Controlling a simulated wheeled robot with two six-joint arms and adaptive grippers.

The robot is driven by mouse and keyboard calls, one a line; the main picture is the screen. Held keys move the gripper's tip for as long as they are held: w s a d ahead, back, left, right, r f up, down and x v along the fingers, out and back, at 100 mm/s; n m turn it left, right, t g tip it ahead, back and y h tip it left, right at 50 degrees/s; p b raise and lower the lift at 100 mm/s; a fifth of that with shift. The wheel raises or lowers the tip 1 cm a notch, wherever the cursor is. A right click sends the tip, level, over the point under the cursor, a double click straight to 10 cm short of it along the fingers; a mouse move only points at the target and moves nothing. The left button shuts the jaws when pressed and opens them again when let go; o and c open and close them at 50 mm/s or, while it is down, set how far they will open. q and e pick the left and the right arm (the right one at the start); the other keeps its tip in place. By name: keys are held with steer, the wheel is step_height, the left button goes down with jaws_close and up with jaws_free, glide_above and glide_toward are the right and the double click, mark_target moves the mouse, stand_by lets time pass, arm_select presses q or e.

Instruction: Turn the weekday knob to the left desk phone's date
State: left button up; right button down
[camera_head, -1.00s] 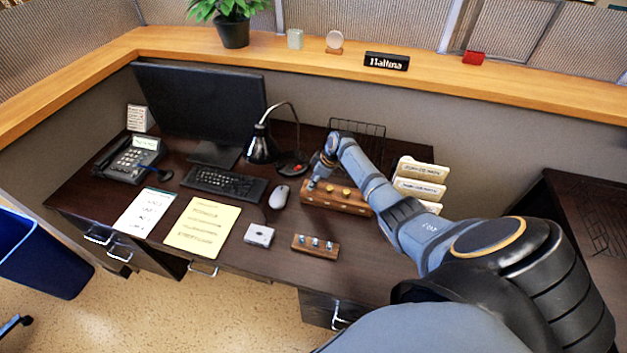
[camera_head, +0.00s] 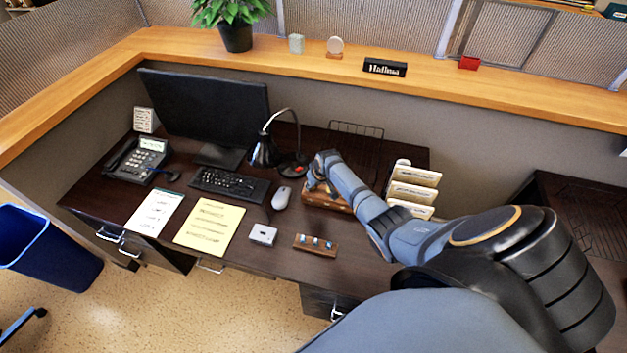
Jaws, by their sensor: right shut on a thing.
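The wooden knob block (camera_head: 322,201) lies on the desk right of the mouse. My right arm reaches over it, and my right gripper (camera_head: 312,187) is down at its left part, shut on a knob there. The gripper and wrist hide that knob and most of the block's top, so I cannot read its setting. The left desk phone (camera_head: 140,160) stands at the desk's left end with a lit pale display (camera_head: 152,145); the date on it is too small to read. My left gripper is not in view.
A small block with several switches (camera_head: 315,244), a white box (camera_head: 263,235), a mouse (camera_head: 281,198) and a yellow sheet (camera_head: 209,227) lie nearby. A lamp (camera_head: 264,150) stands behind left, a card rack (camera_head: 413,190) to the right.

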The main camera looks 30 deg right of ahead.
steer(key=shift+m, duration=0.3)
steer(key=c, duration=1.1)
jaws_free()
steer(key=shift+c, duration=0.2)
steer(key=shift+r, duration=0.1)
steer(key=v, duration=1.1)
steer(key=shift+s+r, duration=0.2)
steer(key=shift+r, duration=0.15)
steer(key=shift+a, duration=0.1)
